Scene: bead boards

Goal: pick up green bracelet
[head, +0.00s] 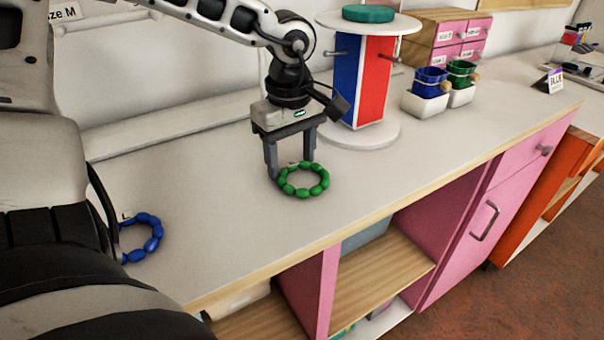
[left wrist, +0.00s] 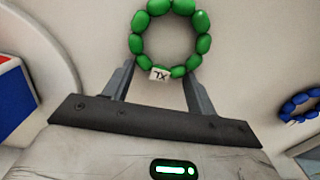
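The green bracelet (head: 304,194), a ring of green beads, lies on the white counter right at my left gripper. It also shows in the left wrist view (left wrist: 136,43), with a white tag (left wrist: 160,74) marked XL on its near side. My left gripper (head: 291,174) points down with its two fingers apart. In the left wrist view the tag side of the ring lies between the fingertips (left wrist: 158,78); I cannot tell whether they touch it. My right gripper is not in view.
A blue bracelet (head: 157,238) lies on the counter (head: 220,215) at the left. A blue, red and white stand (head: 375,80) is behind my gripper. White bins (head: 425,103) with blue and green cups and a pink drawer box (head: 458,40) stand farther right.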

